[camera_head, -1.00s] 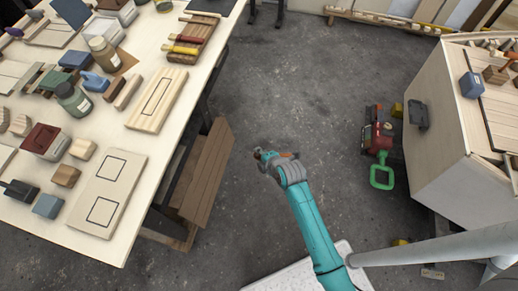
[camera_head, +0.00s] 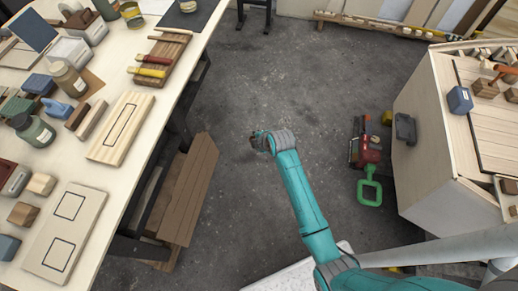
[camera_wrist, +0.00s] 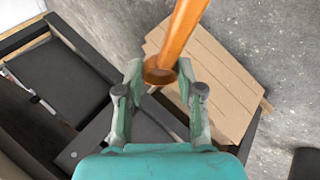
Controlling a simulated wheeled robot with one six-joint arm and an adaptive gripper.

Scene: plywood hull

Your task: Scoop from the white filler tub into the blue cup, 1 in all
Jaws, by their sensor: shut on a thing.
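My gripper (camera_head: 256,140) hangs over the open floor between the bench and the cabinet. In the wrist view its fingers (camera_wrist: 160,78) are closed around an orange-brown rod (camera_wrist: 180,35) with a rounded end, which looks like a wooden handle. The rod's far part leaves the top of that view, so I cannot tell whether it carries a scoop bowl. Pale tubs or boxes (camera_head: 71,51) stand at the bench's upper left; I cannot tell which is the filler tub. A small blue container (camera_head: 459,100) on the cabinet top may be the blue cup; its inside is unclear.
The bench (camera_head: 98,177) at left holds jars, blocks, brushes and marked boards. Brown planks (camera_head: 188,190) lean under its edge. The cabinet (camera_head: 425,140) stands at right. The middle floor is clear.

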